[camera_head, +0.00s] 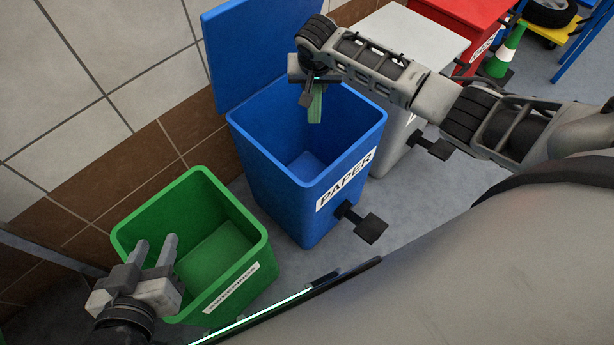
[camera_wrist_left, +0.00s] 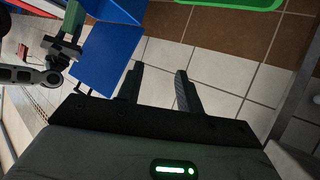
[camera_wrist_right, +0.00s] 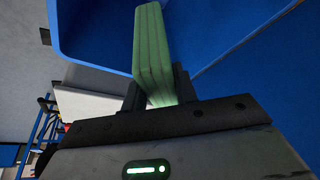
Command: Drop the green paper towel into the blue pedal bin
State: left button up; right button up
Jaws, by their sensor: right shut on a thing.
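The green paper towel (camera_head: 315,106) is a folded strip held by my right gripper (camera_head: 311,92), hanging down over the opening of the blue pedal bin (camera_head: 300,208). In the right wrist view the towel (camera_wrist_right: 152,50) stands out between the fingers of my right gripper (camera_wrist_right: 158,92), with the blue bin wall (camera_wrist_right: 240,70) behind it. The blue bin is labelled PAPER, its lid (camera_head: 262,50) stands up open, and its visible floor is bare. My left gripper (camera_head: 155,252) is open and empty over the green bin; its fingers (camera_wrist_left: 160,88) stand apart in the left wrist view.
An open green bin (camera_head: 262,245) stands left of the blue bin. A grey bin (camera_head: 405,40) and a red bin (camera_head: 465,15) stand to the right. Pedals (camera_head: 370,228) stick out in front. A tiled wall (camera_head: 100,70) runs behind. A cone (camera_head: 507,50) stands far right.

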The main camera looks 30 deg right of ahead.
jog(key=shift+f+b, duration=0.65)
jog(key=shift+b, duration=0.1)
pick_arm(q)
jog(key=shift+g+h, duration=0.3)
jog(key=shift+g, duration=0.3)
jog(key=f, duration=0.2)
jog(key=d+f, duration=0.1)
jog(key=f, duration=0.1)
jog(key=shift+w+f, duration=0.2)
jog(key=shift+f, duration=0.1)
pick_arm(e)
jog(key=o, duration=1)
jog(key=shift+c, duration=0.2)
pick_arm(q)
jog(key=shift+w+r, duration=0.1)
jog(key=shift+r, duration=0.15)
